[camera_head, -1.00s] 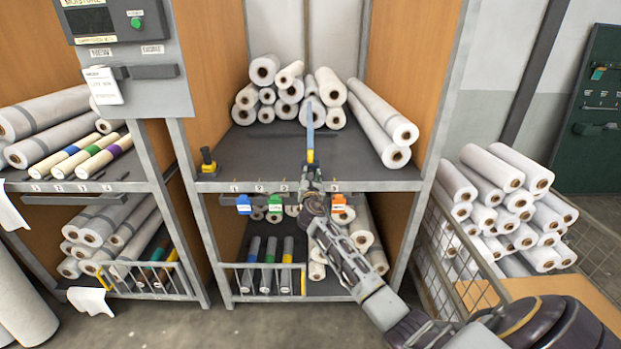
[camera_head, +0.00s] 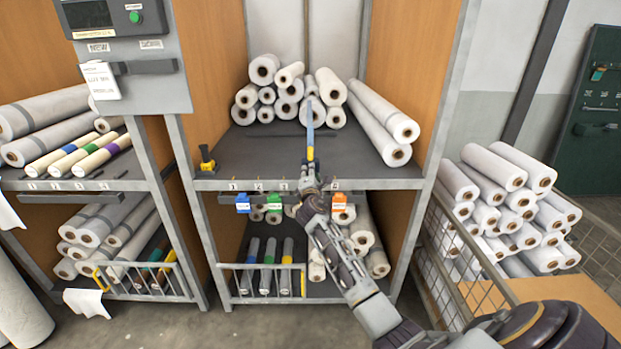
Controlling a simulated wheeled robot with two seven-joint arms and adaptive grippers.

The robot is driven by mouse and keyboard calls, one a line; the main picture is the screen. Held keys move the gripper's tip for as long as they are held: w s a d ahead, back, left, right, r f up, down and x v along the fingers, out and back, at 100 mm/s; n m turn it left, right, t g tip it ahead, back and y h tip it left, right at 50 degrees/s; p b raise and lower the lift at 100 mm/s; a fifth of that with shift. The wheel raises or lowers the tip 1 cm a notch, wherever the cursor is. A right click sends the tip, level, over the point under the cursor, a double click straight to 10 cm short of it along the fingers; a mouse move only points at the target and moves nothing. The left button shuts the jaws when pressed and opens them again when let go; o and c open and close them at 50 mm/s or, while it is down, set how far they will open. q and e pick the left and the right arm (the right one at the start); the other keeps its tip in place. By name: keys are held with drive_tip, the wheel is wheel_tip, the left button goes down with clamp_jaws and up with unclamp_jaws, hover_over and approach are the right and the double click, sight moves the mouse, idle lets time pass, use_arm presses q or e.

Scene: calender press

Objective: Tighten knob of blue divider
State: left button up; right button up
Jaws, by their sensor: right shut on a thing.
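The blue divider (camera_head: 310,118) is a thin upright bar, seen nearly edge-on, in the middle of the dark shelf (camera_head: 240,150). A yellow part (camera_head: 310,154) sits at its near end. My right gripper (camera_head: 310,179) is at the shelf's front edge, just below that yellow part. It is shut on what appears to be the divider's knob; the gripper hides the knob itself. My left gripper is not in view.
White rolls (camera_head: 290,90) are stacked behind and right of the divider. A yellow-and-black knob (camera_head: 207,158) stands at the shelf's left front. Blue (camera_head: 243,202), green and orange (camera_head: 339,202) tags hang below. A wire cage (camera_head: 450,290) stands right.

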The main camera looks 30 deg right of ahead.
drive_tip(key=shift+f+m, duration=0.15)
drive_tip(key=shift+m, duration=0.35)
drive_tip(key=shift+m+b, duration=0.55)
drive_tip(key=shift+m, duration=0.35)
drive_tip(key=m+b, duration=0.1)
drive_tip(key=m, duration=0.3)
drive_tip(key=shift+m+b, duration=0.3)
drive_tip(key=shift+b, duration=0.1)
drive_tip(key=m+b, duration=0.1)
drive_tip(key=m, duration=0.2)
drive_tip(key=shift+m, duration=0.3)
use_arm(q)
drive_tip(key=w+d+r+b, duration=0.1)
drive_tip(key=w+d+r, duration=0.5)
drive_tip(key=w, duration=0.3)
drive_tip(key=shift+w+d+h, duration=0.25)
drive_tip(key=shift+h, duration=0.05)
use_arm(e)
drive_tip(key=shift+m, duration=1.6)
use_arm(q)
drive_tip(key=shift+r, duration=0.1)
use_arm(e)
drive_tip(key=o, duration=1)
